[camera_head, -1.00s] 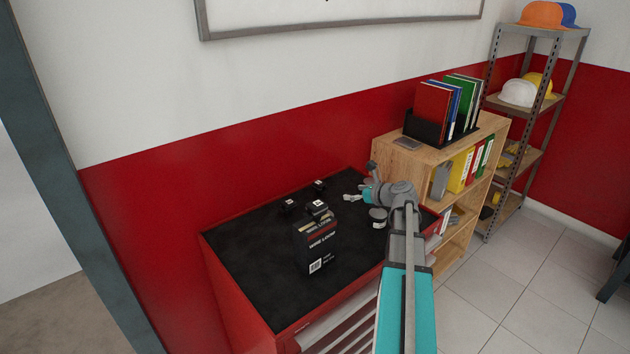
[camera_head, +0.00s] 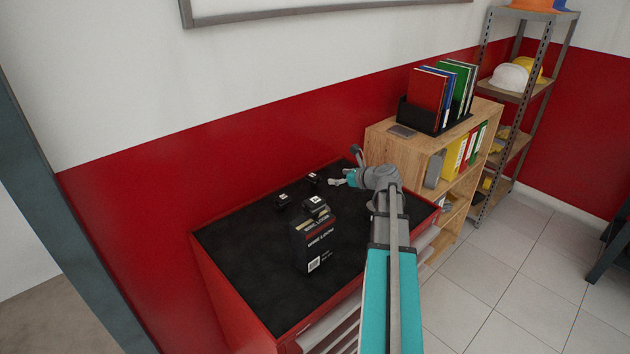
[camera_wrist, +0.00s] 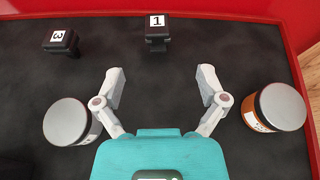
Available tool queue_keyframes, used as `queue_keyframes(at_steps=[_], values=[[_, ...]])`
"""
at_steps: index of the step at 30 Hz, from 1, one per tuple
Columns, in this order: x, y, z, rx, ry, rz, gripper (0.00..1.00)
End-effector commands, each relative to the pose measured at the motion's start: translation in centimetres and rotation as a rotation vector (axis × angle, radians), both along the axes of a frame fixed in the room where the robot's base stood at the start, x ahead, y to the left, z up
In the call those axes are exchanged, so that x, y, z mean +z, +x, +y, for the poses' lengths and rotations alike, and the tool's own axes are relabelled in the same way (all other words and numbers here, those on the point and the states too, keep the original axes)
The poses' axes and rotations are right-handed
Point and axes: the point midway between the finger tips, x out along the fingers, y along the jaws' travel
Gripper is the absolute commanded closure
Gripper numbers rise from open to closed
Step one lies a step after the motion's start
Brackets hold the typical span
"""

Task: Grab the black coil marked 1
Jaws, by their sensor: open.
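The black coil marked 1 (camera_wrist: 157,35) stands on the black top of the red cabinet, near its far edge in the wrist view. My gripper (camera_wrist: 160,83) is open and empty, with the coil a little ahead of the gap between its fingers. In the head view my gripper (camera_head: 339,180) is over the cabinet's right part, close to a small black coil (camera_head: 313,179) with a white label that is too small to read there. A black coil marked 3 (camera_wrist: 61,42) lies to the left in the wrist view.
Jars with grey lids stand left (camera_wrist: 70,122) and right (camera_wrist: 278,107) of my fingers.

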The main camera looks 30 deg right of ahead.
Motion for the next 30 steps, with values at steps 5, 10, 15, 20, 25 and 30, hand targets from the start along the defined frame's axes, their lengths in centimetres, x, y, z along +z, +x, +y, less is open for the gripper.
queue_keyframes(at_steps=[5, 10, 15, 20, 25, 30], values=[[-0.8, 1.4, 0.2, 0.000, -0.001, 0.000, 0.09], [-1.8, 3.6, 0.7, 0.000, -0.001, 0.000, 0.09], [-2.8, 5.8, 1.3, 0.000, -0.001, 0.001, 0.09], [-3.2, 7.1, 1.7, -0.001, 0.000, 0.000, 0.09], [-3.2, 7.4, 1.8, -0.002, 0.000, 0.000, 0.09], [-3.2, 7.4, 1.8, -0.002, 0.000, 0.000, 0.09]])
